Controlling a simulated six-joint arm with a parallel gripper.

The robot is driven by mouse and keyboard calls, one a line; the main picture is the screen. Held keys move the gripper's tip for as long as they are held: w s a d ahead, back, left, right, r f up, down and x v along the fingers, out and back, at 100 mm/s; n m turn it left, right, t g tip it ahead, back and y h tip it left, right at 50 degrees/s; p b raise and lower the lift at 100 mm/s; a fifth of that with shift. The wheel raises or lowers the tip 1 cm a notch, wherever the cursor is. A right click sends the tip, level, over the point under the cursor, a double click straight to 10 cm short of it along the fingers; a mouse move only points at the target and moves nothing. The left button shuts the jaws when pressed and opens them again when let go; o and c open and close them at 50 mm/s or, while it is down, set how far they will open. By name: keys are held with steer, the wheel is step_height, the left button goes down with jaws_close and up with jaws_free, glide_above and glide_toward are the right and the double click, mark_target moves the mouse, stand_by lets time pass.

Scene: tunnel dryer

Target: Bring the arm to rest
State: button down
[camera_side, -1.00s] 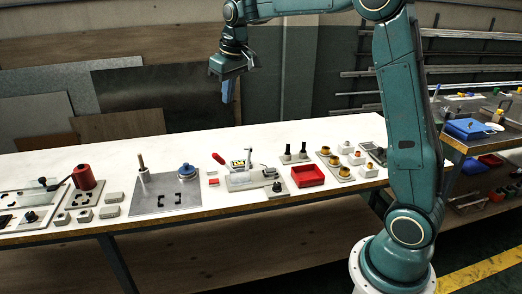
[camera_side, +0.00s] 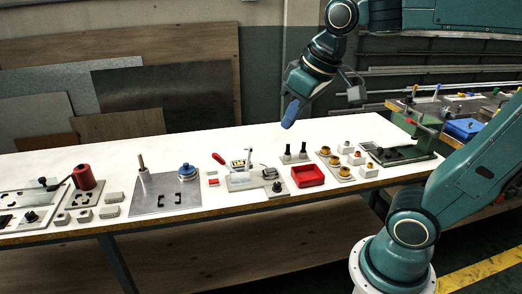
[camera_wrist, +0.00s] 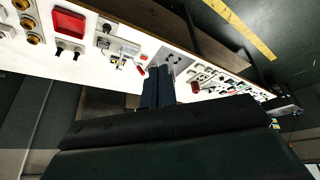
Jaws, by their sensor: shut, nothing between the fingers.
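My gripper (camera_side: 291,112) hangs above the back part of the white bench top (camera_side: 330,128) in the side view, its fingers pointing down and a little left. The fingers are closed together with nothing between them. They also show in the wrist view (camera_wrist: 158,76), side by side. My gripper is apart from everything on the bench.
Below are a red tray (camera_side: 307,176), a plate with two black pegs (camera_side: 295,155), and brass-coloured cups (camera_side: 344,171). A metal plate with a blue knob (camera_side: 186,171) and a red spool (camera_side: 83,177) stand further left. A side table with a blue bin (camera_side: 463,128) is at right.

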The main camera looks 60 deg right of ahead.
steer(key=s+a+f, duration=0.1)
steer(key=s+f, duration=0.3)
steer(key=s, duration=0.4)
steer(key=shift+a+f+t, duration=0.25)
steer(key=shift+a+t, duration=0.1)
steer(key=shift+t, duration=0.05)
